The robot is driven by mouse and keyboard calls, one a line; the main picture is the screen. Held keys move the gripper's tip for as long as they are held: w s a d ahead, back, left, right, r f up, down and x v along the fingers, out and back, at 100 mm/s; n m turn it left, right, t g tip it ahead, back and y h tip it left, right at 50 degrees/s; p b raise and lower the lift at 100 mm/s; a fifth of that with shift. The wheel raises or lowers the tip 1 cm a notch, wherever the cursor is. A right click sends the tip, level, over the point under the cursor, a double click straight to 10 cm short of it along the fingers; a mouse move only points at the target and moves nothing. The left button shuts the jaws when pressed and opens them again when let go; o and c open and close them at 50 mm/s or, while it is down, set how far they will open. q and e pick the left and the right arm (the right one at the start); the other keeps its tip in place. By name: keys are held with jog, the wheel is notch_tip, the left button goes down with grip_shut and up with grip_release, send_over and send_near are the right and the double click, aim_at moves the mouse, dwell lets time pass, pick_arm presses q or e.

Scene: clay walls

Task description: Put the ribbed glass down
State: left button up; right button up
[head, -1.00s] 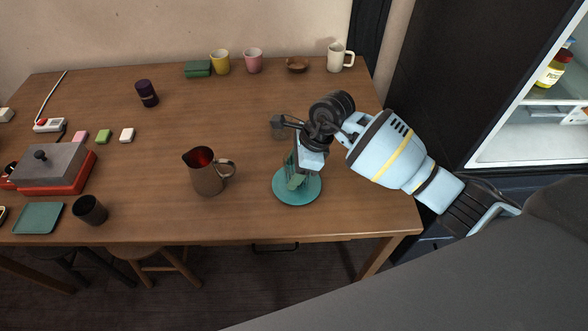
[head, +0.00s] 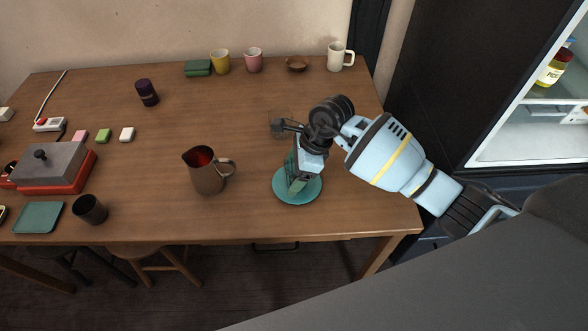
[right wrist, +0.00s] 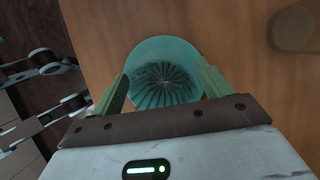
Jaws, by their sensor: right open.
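The ribbed glass (right wrist: 165,88) shows in the right wrist view as a clear, fluted round shape inside the outline of a round teal plate (right wrist: 150,48). In the head view the plate (head: 284,195) lies near the table's front right part, and the gripper mostly hides the glass. My right gripper (head: 297,182) points down over the plate. Its green fingers, also in the right wrist view (right wrist: 165,82), are apart, one on each side of the glass. I cannot tell whether they touch it. My left gripper is not in view.
A brown metal jug (head: 207,174) stands left of the plate on the wooden table (head: 240,110). A black cup (head: 90,209), a purple cup (head: 147,92) and a red-based grey box (head: 55,165) are farther left. Mugs line the back edge. The table's middle is clear.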

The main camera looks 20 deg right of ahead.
jog(key=v, duration=1.2)
jog(key=shift+r, duration=0.1)
jog(key=s+a+f+m+t+y, duration=0.3)
jog(key=s+a+m+y, duration=0.95)
jog(key=a+y, duration=0.2)
jog(key=s+d+f+m+t+h, duration=0.35)
jog(key=f+m+t+h, duration=0.2)
jog(key=m, duration=0.65)
jog(key=s+d+f+m+t+h, duration=0.2)
jog(key=d+f+m+t+h, duration=0.35)
jog(key=m, duration=0.75)
jog(key=s+d+f+m+g+h, duration=0.2)
jog(key=s+f+m, duration=0.4)
jog(key=s, duration=0.5)
jog(key=s+d+f+m+g+h, duration=0.3)
jog(key=s+f+m+g, duration=0.2)
jog(key=s, duration=0.6)
notch_tip(320, 180, down, 3)
jog(key=shift+d+r+m+g+h, duration=0.25)
jog(key=shift+d+m+g+h, duration=0.15)
jog(key=shift+g, duration=0.2)
